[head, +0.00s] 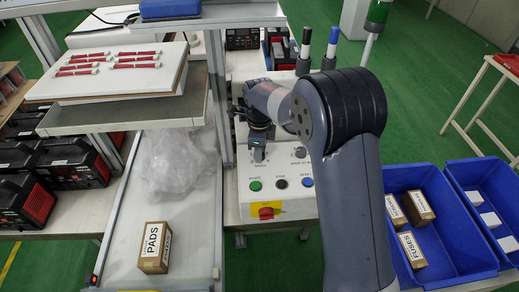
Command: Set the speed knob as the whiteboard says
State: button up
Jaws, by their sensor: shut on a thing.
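A light grey control panel (245,205) stands in the middle of the head view. My gripper (258,153) points down at its upper left part and is shut on a small grey knob there, largely covered by the fingers. The label below that knob is too small to read for certain. A second grey knob (299,152) sits to the right, apart from my gripper, with a small label below it. I cannot make out any whiteboard writing in this view.
Below the knobs are a green button (255,186), a black button (281,183), a blue button (307,182) and a red switch on a yellow plate (266,211). A PADS box (154,248) lies left; a blue bin (440,235) stands right.

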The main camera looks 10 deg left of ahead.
jog(key=o, duration=1)
notch_tip(320, 180, up, 11)
jog(key=shift+f+b, duration=0.1)
jog(key=shift+b, duration=0.35)
jog(key=shift+c, duration=0.2)
